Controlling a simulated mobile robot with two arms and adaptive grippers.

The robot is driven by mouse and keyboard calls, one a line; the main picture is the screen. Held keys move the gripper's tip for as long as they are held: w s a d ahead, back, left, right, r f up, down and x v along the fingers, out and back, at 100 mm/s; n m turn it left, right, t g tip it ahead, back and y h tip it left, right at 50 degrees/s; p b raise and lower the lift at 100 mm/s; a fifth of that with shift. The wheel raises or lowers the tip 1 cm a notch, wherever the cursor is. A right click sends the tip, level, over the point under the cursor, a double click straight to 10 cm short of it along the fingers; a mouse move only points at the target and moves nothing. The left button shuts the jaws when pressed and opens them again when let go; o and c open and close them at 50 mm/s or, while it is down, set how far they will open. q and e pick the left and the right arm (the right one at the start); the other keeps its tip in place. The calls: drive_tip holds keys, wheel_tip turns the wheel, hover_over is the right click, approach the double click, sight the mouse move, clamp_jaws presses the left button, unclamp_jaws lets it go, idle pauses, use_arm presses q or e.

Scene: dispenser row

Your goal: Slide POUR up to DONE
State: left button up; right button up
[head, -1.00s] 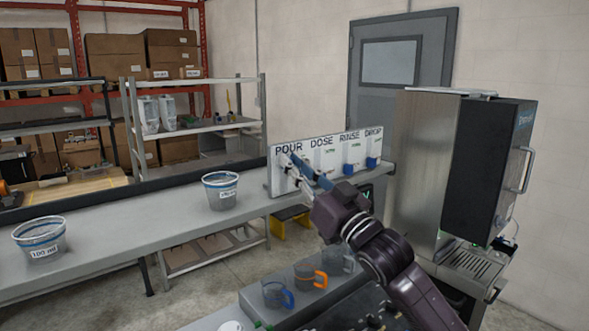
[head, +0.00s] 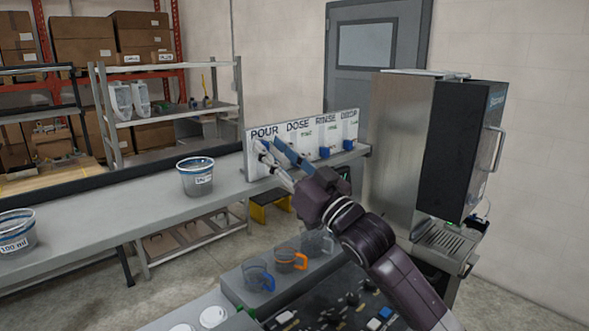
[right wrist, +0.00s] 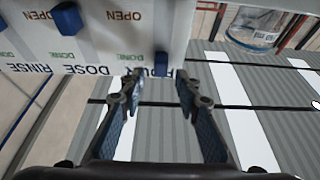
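The white panel (head: 300,150) stands on the far bench, labelled POUR, DOSE, RINSE and DROP. My right gripper (head: 268,147) is at its POUR column and hides the POUR slider in the head view. In the right wrist view the panel appears upside down. There the blue POUR slider (right wrist: 161,63) is level with the green DONE mark (right wrist: 130,57), close to the POUR label. My right gripper (right wrist: 160,80) is open, its fingertips apart on either side of the slider; contact cannot be told. The DOSE slider (right wrist: 68,18) sits near OPEN. My left gripper is not in view.
A clear bucket (head: 197,178) stands on the bench left of the panel, and a 100 ml bucket (head: 15,235) is farther left. Cups with blue (head: 259,276) and orange (head: 291,259) handles stand on a nearer ledge. A steel machine (head: 400,160) is at the right.

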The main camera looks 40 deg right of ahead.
drive_tip(key=v, duration=1)
drive_tip(key=shift+s, duration=0.4)
drive_tip(key=shift+d, duration=0.1)
